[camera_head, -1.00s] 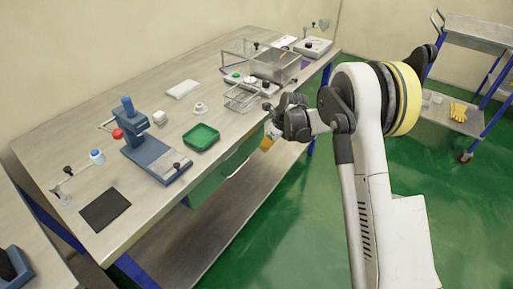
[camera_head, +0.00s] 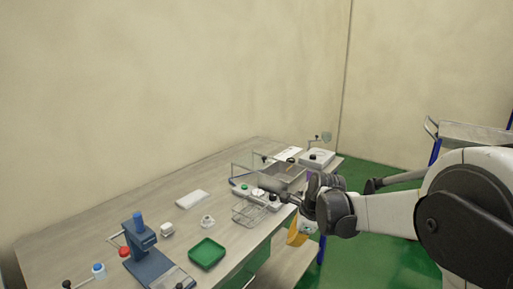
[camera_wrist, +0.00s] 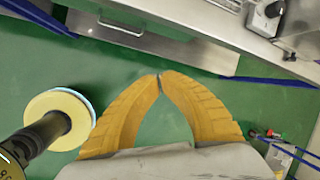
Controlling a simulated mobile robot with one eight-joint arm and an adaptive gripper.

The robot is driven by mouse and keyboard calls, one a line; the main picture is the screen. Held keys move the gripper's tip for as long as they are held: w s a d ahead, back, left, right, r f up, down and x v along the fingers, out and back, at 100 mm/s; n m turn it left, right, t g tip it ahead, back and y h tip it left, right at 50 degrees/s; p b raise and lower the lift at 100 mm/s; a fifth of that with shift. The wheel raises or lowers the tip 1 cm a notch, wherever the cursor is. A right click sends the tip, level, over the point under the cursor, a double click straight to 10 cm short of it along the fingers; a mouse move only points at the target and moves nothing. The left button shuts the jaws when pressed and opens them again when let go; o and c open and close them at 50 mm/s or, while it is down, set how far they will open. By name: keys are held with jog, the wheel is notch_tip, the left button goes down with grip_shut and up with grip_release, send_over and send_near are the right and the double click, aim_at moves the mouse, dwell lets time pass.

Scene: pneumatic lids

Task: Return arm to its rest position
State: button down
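My gripper (camera_wrist: 159,78) has two orange fingers whose tips meet in the wrist view. It is shut with nothing visible between the fingers, and green floor shows behind it. In the head view, my gripper (camera_head: 299,233) hangs beside the right part of the workbench's front edge, with the arm reaching in from the right. The dark wrist joint partly hides the bench edge and the far end of the bench.
The workbench (camera_head: 105,215) carries a green tray (camera_head: 207,252), a blue press (camera_head: 140,238), a wire basket (camera_head: 249,211) and a metal tank (camera_head: 283,172). A cart (camera_head: 475,135) stands behind my arm at right. Green floor (camera_wrist: 70,75) lies below my gripper.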

jog(key=s+d+r+n+t+h, duration=0.1)
jog(key=s+d+r+n, duration=0.2)
jog(key=s, duration=0.4)
jog(key=s+d+r+n, duration=0.1)
jog(key=s+r+n, duration=0.3)
jog(key=s+n, duration=0.25)
jog(key=s+d+r+n+t+h, duration=0.1)
jog(key=s+d+r+n, duration=0.2)
jog(key=s, duration=0.4)
jog(key=s+f+n+t, duration=0.1)
jog(key=s+f+n, duration=0.1)
jog(key=s+n, duration=0.5)
jog(key=shift+s+d+h, duration=0.3)
jog(key=shift+s+h, duration=0.1)
jog(key=shift+s, duration=0.35)
